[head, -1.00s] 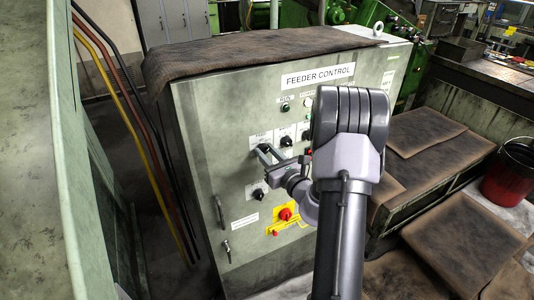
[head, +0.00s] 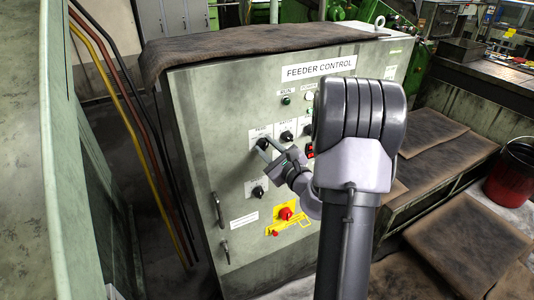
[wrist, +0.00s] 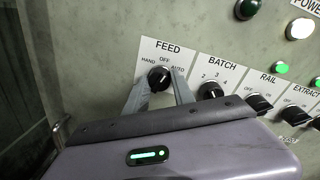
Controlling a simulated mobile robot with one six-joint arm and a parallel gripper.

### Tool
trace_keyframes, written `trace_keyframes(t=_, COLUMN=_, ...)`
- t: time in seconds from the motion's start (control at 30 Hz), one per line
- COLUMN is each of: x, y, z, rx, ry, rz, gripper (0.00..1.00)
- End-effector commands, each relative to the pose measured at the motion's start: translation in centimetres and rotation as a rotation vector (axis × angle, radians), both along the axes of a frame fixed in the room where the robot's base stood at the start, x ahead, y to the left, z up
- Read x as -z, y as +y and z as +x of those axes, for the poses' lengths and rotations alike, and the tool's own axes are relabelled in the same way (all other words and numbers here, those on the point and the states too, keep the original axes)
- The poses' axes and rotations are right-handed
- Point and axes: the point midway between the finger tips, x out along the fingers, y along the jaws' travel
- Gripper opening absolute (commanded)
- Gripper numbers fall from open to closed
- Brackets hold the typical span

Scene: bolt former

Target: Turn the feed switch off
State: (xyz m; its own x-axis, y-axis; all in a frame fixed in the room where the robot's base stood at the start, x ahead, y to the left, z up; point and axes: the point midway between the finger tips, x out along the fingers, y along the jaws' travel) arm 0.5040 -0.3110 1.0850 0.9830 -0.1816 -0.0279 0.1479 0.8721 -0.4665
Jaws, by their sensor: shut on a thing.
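The feed switch is a black round knob (wrist: 158,78) on a white plate marked FEED, with HAND, OFF and AUTO around it. In the head view the feed switch (head: 261,143) is at the left of the upper switch row. My gripper (wrist: 159,88) is shut on the knob, one finger on each side; it also shows in the head view (head: 267,148). A small pale mark on the knob seems to lean up and right, toward AUTO, but it is too small to be sure. The knob's lower part is hidden by my gripper.
The BATCH knob (wrist: 211,91) sits close to the right of my right finger. The RAIL switch (wrist: 259,104) and EXTRACT switch (wrist: 294,115) are further right. Another black knob (head: 257,191) and a red knob on yellow (head: 285,213) are lower on the cabinet (head: 200,120).

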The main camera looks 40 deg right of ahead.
Motion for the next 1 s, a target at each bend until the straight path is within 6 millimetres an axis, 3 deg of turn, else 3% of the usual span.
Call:
trace_keyframes(t=0.43, x=0.13, y=0.03, z=0.00, rx=0.000, ry=0.058, rz=-0.242, gripper=0.00)
trace_keyframes(t=1.0, x=-0.06, y=0.04, z=0.00, rx=-0.001, ry=0.071, rz=-0.292, gripper=0.00)
